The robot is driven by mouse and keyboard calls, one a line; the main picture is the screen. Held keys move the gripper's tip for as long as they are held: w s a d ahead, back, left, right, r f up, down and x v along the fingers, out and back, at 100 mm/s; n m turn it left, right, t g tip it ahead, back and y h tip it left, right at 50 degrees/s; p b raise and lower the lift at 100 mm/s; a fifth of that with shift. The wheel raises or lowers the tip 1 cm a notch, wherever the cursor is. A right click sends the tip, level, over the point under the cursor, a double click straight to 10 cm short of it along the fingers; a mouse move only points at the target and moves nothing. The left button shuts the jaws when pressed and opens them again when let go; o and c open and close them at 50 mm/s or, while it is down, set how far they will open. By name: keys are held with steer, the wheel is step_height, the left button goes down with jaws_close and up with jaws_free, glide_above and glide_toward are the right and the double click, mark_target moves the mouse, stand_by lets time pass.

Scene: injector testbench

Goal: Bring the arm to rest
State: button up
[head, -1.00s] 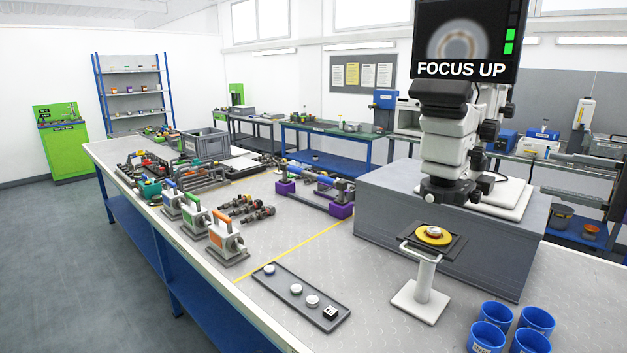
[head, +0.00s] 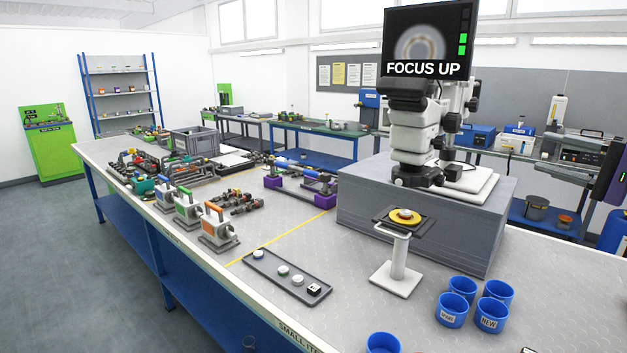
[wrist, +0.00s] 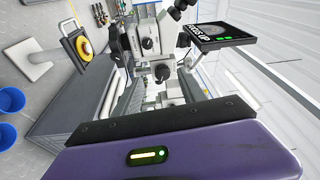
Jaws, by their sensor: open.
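My gripper (wrist: 165,125) fills the lower part of the wrist view as a purple housing with a dark bar and a small lit window. It is open, and nothing shows held in it. A purple and dark part of my arm (head: 612,165) shows at the right edge of the head view, raised to the right of the microscope and clear of the bench. In the wrist view the scene is turned sideways, with the microscope (wrist: 148,45) beyond my gripper and apart from it.
The microscope (head: 415,135) stands on a grey block (head: 410,220) under a screen reading FOCUS UP. A white stand (head: 398,265) holds a yellow ring. Several blue cups (head: 452,312) and a dark tray (head: 285,277) sit on the bench, with free surface around them.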

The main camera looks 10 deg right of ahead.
step_height(320, 180, down, 21)
steer(key=s+d+m+t+h+b, duration=0.1)
steer(key=s+m+h+b, duration=0.1)
steer(key=h, duration=1.1)
steer(key=s+a+f+n+b, duration=0.1)
steer(key=s+a+f+n, duration=0.1)
steer(key=s+a+f, duration=0.4)
steer(key=s+a+f+n+h+b, duration=0.1)
steer(key=s+a+f+n, duration=0.1)
steer(key=s+a+f, duration=0.3)
steer(key=s+a+f+n+b, duration=0.1)
steer(key=s+a+f, duration=0.5)
steer(key=a, duration=0.4)
steer(key=shift+s+f+n+h+b, duration=0.15)
steer(key=shift+s+f+n+h, duration=0.05)
steer(key=shift+s, duration=0.2)
steer(key=shift+s+f+n+h+b, duration=0.15)
steer(key=shift+s+n+h, duration=0.05)
steer(key=shift+s, duration=0.15)
steer(key=s+a+f+n+g+y+b, duration=0.1)
steer(key=s+a+f+n+y+b, duration=0.1)
steer(key=s+a, duration=0.7)
steer(key=s+a+f+n+g+y+b, duration=0.2)
steer(key=s+a+f+n+y, duration=0.3)
steer(key=s, duration=1.1)
steer(key=a+n, duration=0.1)
steer(key=a, duration=0.2)
steer(key=shift+a+f, duration=0.4)
